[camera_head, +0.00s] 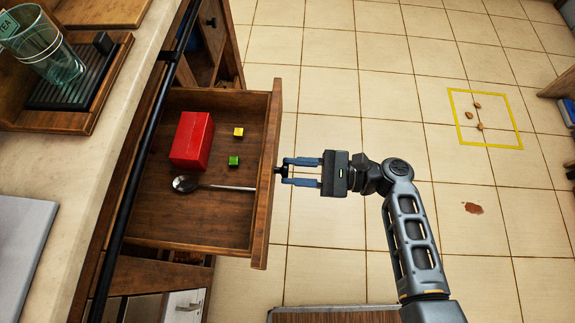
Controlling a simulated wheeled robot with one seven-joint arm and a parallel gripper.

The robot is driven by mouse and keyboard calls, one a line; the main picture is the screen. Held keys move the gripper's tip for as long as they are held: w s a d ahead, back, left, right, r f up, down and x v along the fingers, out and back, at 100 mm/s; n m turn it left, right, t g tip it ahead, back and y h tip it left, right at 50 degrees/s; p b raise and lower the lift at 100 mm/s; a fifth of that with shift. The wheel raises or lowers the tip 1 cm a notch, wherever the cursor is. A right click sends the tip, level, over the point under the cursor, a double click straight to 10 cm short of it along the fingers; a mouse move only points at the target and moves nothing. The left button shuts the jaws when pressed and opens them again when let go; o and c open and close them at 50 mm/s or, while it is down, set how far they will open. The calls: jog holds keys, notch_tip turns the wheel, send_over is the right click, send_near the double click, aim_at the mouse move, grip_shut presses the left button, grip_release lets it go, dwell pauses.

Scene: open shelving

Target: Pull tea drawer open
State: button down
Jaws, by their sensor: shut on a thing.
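The wooden drawer (222,206) stands pulled out from the cabinet under the counter. Its inside shows a red box (192,140), a yellow cube (238,132), a green cube (233,161) and a metal spoon (187,184). My gripper (284,172) is at the outer side of the drawer front (267,190), with its blue fingers shut on the small dark handle (281,171). The fingers partly cover the handle.
The counter (95,150) runs along the left, with a dark rail (130,195) on its edge. A glass (45,48) stands on a drip tray there. The tiled floor right of the drawer is mostly clear, with a yellow square (487,118) around small brown pieces and a brown stain (473,208).

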jog(key=c, duration=0.8)
grip_release()
jog(key=shift+d, duration=0.1)
jog(key=d, duration=0.7)
jog(key=shift+s+d, duration=0.3)
